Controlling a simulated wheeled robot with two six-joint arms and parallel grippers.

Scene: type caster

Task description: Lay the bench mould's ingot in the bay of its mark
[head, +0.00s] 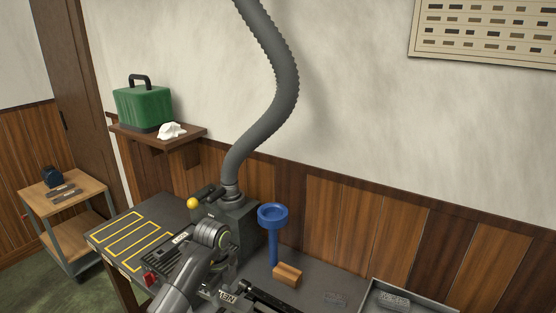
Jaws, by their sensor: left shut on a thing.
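My left gripper (226,269) comes in from the lower left, over the bench by the dark casting machine (233,225). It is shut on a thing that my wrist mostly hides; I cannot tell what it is. A dark long piece (268,297), perhaps the bench mould, lies at the lower edge, with a plate reading like "TEN" (228,297) beside it. Yellow-outlined bays (130,241) lie empty on the dark bench top at left. Their marks are not readable. My right gripper is not in view.
A yellow knob (193,203) and grey hose (285,90) belong to the machine. A grey tray (425,301) holds a grey lettered piece (392,299). A red part (150,279) sits near the front edge.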

